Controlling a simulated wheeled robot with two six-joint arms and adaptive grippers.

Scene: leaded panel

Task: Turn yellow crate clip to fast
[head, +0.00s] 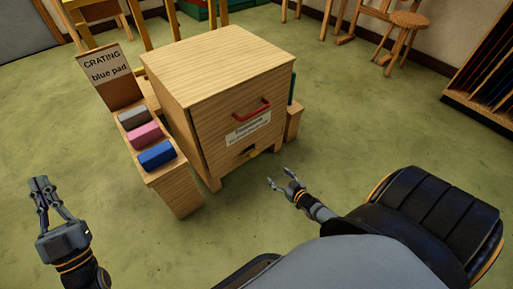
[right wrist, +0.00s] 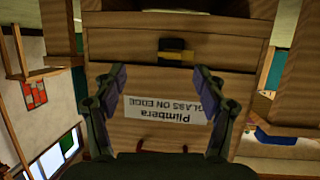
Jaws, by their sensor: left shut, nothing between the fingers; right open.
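The wooden crate (head: 215,85) stands on the green floor, with a red handle (head: 251,109) and a white label (head: 248,128) on its front. The yellow clip (head: 253,154) sits low on that front; it also shows in the right wrist view (right wrist: 174,57), upside down, beside a dark part. Whether it is turned to fast I cannot tell. My right gripper (head: 277,178) is open and empty, in front of the crate and apart from the clip. In the right wrist view its fingers (right wrist: 159,75) point toward the clip's edge of the crate. My left gripper (head: 39,181) is shut and empty, far left.
A wooden stand with grey, pink and blue pads (head: 157,154) and a sign (head: 105,66) reading "CRATING blue pad" adjoins the crate's left side. A stool (head: 410,20) and a rack (head: 485,70) stand at the back right.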

